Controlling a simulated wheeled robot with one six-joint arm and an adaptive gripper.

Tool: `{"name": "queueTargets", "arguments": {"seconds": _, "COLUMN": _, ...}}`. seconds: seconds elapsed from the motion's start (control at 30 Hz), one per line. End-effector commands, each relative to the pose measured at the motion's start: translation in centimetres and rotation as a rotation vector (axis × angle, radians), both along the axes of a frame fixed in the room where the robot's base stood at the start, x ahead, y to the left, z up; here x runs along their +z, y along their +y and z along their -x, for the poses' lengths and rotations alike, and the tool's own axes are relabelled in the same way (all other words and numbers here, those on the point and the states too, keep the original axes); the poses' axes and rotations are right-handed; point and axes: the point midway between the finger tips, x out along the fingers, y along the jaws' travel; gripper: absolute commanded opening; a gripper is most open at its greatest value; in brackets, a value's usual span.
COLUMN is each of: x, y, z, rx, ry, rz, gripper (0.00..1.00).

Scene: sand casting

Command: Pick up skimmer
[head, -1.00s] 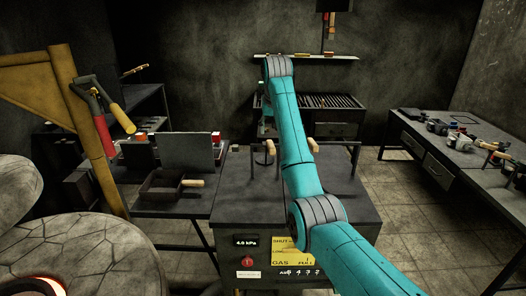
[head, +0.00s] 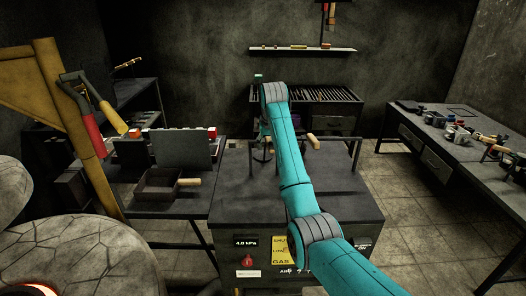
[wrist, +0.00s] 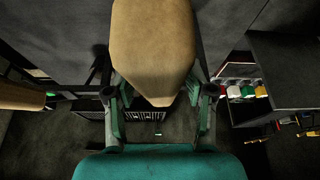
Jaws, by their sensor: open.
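In the wrist view a thick wooden handle (wrist: 155,45) comes down from the top edge, its blunt end between the two fingers of my gripper (wrist: 160,112). The fingers are apart, and I cannot tell whether either touches the wood. The far end of this tool is out of view, so I cannot confirm that it is the skimmer. A second wooden handle (wrist: 20,96) shows at the left edge. In the head view one wooden handle (head: 312,140) lies at the rack on the dark cabinet (head: 330,200). My gripper is mostly hidden behind my teal arm there.
A side table at left holds an open box (head: 155,188) with a wooden handle and an upright dark panel (head: 180,148). A grated bench (head: 330,95) stands behind the cabinet. A long table (head: 440,130) stands at right.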

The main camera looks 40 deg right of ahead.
Motion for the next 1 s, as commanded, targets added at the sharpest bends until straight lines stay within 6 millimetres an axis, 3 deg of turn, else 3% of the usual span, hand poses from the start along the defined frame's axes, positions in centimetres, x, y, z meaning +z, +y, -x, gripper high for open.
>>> {"name": "queueTargets", "arguments": {"seconds": 0.23, "x": -0.38, "y": -0.04, "z": 0.04, "rx": 0.000, "ry": -0.001, "rz": 0.000, "gripper": 0.54}}
{"name": "queueTargets", "arguments": {"seconds": 0.47, "x": -0.38, "y": -0.03, "z": 0.04, "rx": 0.000, "ry": 0.000, "rz": 0.000, "gripper": 0.00}}
{"name": "queueTargets", "arguments": {"seconds": 1.0, "x": 0.35, "y": -0.05, "z": -0.01, "rx": 0.000, "ry": -0.003, "rz": 0.001, "gripper": 0.00}}
